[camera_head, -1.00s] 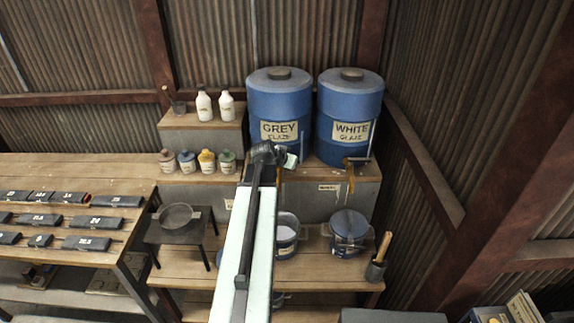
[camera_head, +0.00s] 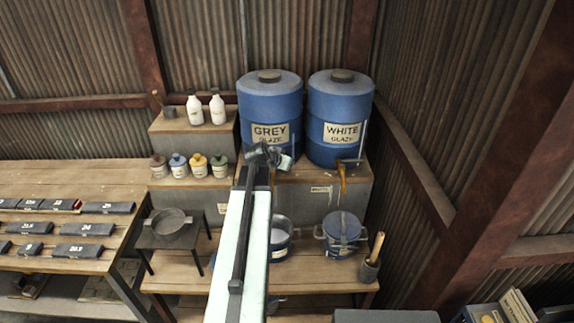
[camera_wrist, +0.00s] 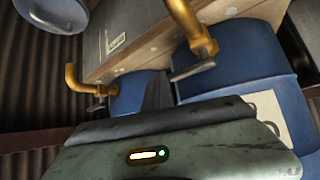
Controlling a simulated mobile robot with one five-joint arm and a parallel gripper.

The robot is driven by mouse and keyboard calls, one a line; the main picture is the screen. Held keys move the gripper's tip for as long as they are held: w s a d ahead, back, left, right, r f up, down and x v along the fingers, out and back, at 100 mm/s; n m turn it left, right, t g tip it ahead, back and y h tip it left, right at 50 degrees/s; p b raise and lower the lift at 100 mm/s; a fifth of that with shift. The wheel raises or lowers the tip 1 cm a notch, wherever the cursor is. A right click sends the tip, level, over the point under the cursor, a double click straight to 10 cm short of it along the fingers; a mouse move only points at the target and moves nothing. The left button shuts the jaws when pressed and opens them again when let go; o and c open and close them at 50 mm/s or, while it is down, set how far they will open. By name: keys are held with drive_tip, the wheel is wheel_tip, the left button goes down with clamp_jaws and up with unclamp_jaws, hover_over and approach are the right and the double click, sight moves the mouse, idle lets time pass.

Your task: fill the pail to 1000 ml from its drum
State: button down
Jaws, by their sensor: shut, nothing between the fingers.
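The blue GREY glaze drum (camera_head: 269,105) stands on a raised shelf, left of the blue WHITE glaze drum (camera_head: 339,105). An open pail (camera_head: 280,253) with pale contents stands below the grey drum, partly hidden by my arm. A second pail (camera_head: 342,246), its top blue, stands below the white drum. My gripper (camera_head: 268,154) is shut and empty in front of the grey drum's lower part, hiding most of its tap. In the wrist view a brass tap (camera_wrist: 190,20) with a grey lever (camera_wrist: 193,70) is close beside my fingers (camera_wrist: 157,92). The white drum's tap (camera_head: 342,183) hangs clear.
Several bottles and jars (camera_head: 189,167) stand on steps left of the drums. A black stand with a round pan (camera_head: 168,222) is left of my arm. A pot with a wooden handle (camera_head: 371,268) stands at the lower shelf's right end. A rusty beam slants on the right.

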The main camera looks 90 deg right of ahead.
drive_tip(key=w+p+v, duration=0.1)
drive_tip(key=p+v, duration=0.4)
drive_tip(key=v, duration=0.3)
drive_tip(key=shift+w, duration=0.15)
drive_tip(key=shift+f, duration=0.15)
